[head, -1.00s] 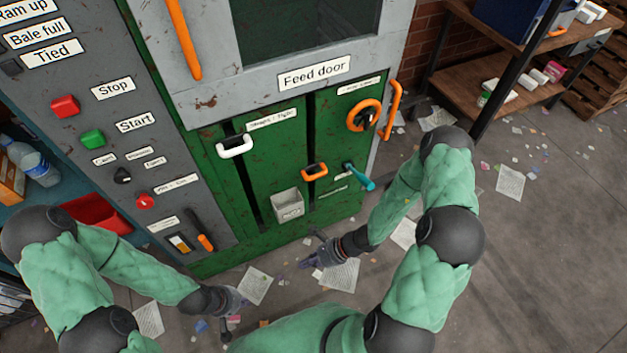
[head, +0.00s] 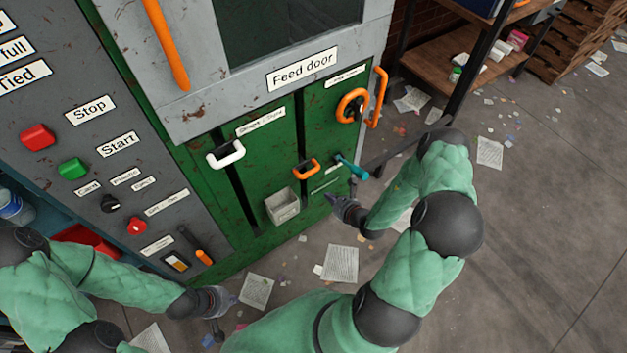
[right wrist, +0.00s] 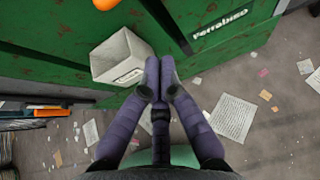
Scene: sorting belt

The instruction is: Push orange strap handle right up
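The orange strap handle (head: 306,169) is a small loop on the green front of the machine, at a dark upright slot. In the right wrist view an orange piece (right wrist: 105,4) is cut off by the top edge; I cannot tell which part it is. My right gripper (head: 336,203) is below and right of the handle, apart from it. In the right wrist view its fingers (right wrist: 159,68) are together with nothing between them. My left gripper (head: 226,299) hangs low above the floor, far from the handle; its finger opening is too small to judge.
A white handle (head: 226,155) sits at the left slot. A grey box (head: 282,206) is fixed below the orange handle. A teal lever (head: 352,167) sticks out just right of it, with an orange wheel (head: 351,106) above. Paper litters the floor.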

